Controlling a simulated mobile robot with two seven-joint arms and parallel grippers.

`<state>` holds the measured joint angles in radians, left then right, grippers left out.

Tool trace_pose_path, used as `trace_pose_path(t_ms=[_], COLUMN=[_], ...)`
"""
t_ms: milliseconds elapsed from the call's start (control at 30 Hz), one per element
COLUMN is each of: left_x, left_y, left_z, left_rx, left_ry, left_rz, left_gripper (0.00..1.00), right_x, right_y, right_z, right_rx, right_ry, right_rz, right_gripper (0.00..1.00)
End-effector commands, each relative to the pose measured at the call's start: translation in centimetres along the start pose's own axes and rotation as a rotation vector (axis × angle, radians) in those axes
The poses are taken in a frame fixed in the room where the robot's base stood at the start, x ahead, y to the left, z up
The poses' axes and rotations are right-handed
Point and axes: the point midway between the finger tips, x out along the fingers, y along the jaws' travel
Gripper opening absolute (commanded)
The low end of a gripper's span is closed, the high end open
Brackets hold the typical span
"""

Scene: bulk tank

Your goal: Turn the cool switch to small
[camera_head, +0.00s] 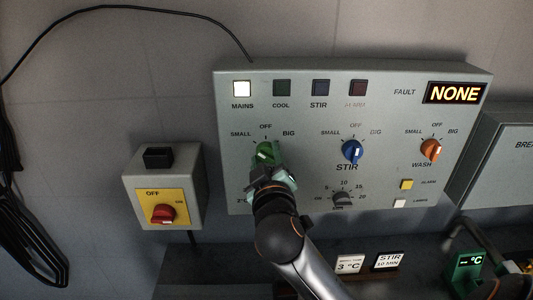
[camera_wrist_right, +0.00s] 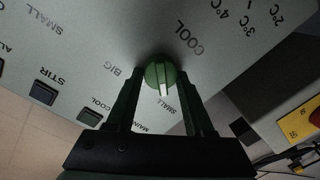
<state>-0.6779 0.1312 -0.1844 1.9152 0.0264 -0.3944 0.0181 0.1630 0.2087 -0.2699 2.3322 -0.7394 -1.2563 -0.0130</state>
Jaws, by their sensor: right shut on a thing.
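The cool switch is a green round knob with a pale pointer bar, on the left of the grey control panel (camera_head: 300,185). In the head view the green knob (camera_head: 265,151) shows just above my right gripper (camera_head: 267,165), which partly covers it. In the right wrist view the fingers of my right gripper (camera_wrist_right: 158,95) stand on both sides of the knob (camera_wrist_right: 158,72), shut on it. There the pointer faces the SMALL lettering, with BIG on the other side. The OFF mark is hidden in that view. My left gripper is out of view.
A blue STIR knob (camera_head: 352,151), an orange WASH knob (camera_head: 431,150) and a dark dial (camera_head: 342,198) are right of the cool switch. The fault display (camera_head: 454,93) reads NONE. Small signs (camera_head: 389,260) stand below.

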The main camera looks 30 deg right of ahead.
Motion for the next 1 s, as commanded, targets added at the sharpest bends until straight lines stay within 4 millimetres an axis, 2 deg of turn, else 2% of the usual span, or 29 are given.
trace_pose_path(t_ms=[333, 367, 600, 1000], left_x=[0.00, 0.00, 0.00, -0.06], left_y=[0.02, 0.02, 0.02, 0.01], left_z=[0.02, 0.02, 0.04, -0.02], left_rx=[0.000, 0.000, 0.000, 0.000], left_ry=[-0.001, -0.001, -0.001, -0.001], left_rz=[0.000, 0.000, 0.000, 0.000], left_gripper=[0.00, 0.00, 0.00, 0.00], right_x=[0.02, 0.02, 0.02, 0.14], right_y=[0.01, 0.01, 0.01, 0.03], right_z=[0.02, 0.02, 0.01, -0.05], right_rx=[-0.007, -0.007, -0.005, -0.004], right_ry=[0.000, 0.000, 0.000, 0.001], right_rz=[0.001, 0.001, 0.001, 0.000], right_gripper=[0.00, 0.55, 0.82, 0.83])
